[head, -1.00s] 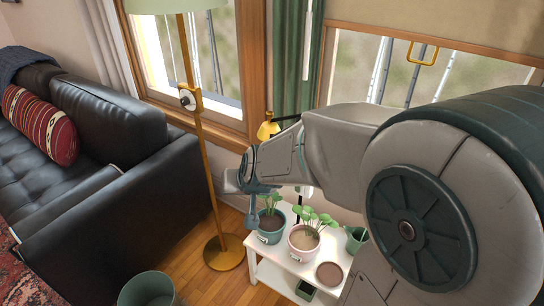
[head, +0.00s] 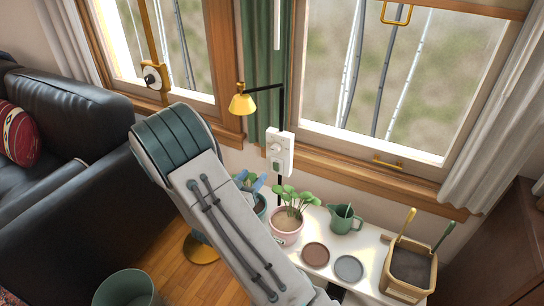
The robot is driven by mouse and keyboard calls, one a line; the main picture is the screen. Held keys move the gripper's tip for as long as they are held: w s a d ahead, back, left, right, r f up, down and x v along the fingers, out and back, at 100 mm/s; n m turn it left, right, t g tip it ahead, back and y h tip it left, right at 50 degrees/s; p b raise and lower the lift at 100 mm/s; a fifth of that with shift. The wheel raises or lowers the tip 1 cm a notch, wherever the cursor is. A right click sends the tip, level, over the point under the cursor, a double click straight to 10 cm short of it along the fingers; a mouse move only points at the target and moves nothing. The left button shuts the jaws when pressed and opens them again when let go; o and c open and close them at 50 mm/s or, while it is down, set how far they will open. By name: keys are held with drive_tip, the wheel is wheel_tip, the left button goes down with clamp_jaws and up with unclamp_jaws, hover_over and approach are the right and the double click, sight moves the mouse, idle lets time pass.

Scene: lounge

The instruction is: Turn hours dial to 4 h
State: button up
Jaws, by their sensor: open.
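A white timer box (head: 280,152) hangs on the stand of the small yellow lamp, in front of the window wall. It carries a round grey dial (head: 276,148) and a darker green part (head: 275,164) below it. The markings are too small to read, so I cannot tell the dial's setting or which part is for hours. My gripper (head: 250,183) is mostly hidden behind my own arm. Its two blue fingertips show apart, open and empty, just below and left of the box and above the left plant pot. They look clear of the dial.
A yellow lamp (head: 242,103) hangs left of the box. Below stands a white table (head: 375,257) with a pink plant pot (head: 287,226), a green watering can (head: 345,219), saucers and a wooden tool box (head: 409,270).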

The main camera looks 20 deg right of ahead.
sight(274, 150)
drive_tip(key=x, duration=1.3)
drive_tip(key=shift+w+d, duration=0.15)
drive_tip(key=shift+d, duration=0.1)
drive_tip(key=c, duration=1)
